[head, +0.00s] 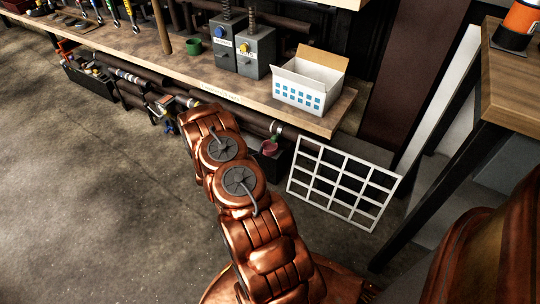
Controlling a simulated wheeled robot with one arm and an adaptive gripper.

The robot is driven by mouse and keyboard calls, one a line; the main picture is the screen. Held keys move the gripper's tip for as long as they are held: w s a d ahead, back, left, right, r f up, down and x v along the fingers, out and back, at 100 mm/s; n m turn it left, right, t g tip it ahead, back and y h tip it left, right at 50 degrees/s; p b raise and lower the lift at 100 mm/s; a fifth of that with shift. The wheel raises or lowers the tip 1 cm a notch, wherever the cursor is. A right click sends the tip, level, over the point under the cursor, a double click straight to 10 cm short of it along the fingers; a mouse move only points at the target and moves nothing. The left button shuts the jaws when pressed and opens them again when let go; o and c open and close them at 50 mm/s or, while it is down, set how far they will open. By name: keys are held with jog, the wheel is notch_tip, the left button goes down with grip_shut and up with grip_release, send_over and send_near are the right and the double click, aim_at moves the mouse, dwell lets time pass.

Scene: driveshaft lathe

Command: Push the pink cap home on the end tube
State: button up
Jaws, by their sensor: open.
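A small pink cap (270,146) shows below the bench's front edge, above a dark block, right of my arm. Just above it, a dark tube (250,122) ends in a pale ring; I cannot tell whether the cap touches this tube or which tube is the end tube. My copper arm reaches up from the bottom toward the bench. My gripper (163,108) is small and dark at the arm's far end, beside the tubes and well left of the cap. It is open; its fingertips are hard to make out.
The wooden bench (225,83) holds grey switch boxes (240,48), an open white carton (309,80) and a green cup (194,46). A white grid panel (343,184) leans right of my arm. A table (507,75) stands at right. Floor at left is clear.

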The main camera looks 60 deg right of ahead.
jog(key=h+b, duration=0.2)
send_near(270, 150)
jog(key=w+d+r, duration=0.2)
jog(key=shift+r+g, duration=0.25)
jog(key=shift+g, duration=0.15)
jog(key=shift+s+d+f, duration=0.15)
jog(key=shift+s+d, duration=0.05)
jog(key=shift+s, duration=0.4)
jog(key=shift+b+x, duration=0.6)
jog(key=shift+x, duration=0.5)
jog(key=shift+b+x, duration=1.3)
jog(key=shift+x, duration=0.85)
jog(key=shift+w+d, duration=0.3)
jog(key=shift+d, duration=0.2)
jog(key=c, duration=0.8)
jog(key=shift+c, duration=0.2)
